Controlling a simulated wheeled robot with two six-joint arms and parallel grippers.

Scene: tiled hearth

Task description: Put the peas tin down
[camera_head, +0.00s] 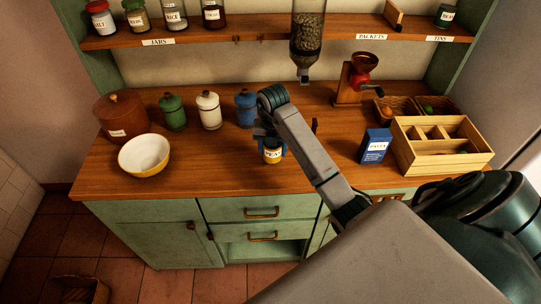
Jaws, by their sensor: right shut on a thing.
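The peas tin (272,156) has a yellow label reading "PEA" and is near the front middle of the wooden counter (225,172). My right gripper (272,147) is shut on the tin from above, with its fingers at the tin's sides. The tin looks upright; I cannot tell whether its base touches the counter. The gripper hides the tin's top. My left gripper is not in view.
A white-and-yellow bowl (144,155), several canisters including a blue one (246,107), a blue pasta box (375,146) and a wooden compartment crate (440,157) stand around. A grinder (356,82) is behind. A labelled shelf (260,27) runs above, with a dispenser (307,40) below it.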

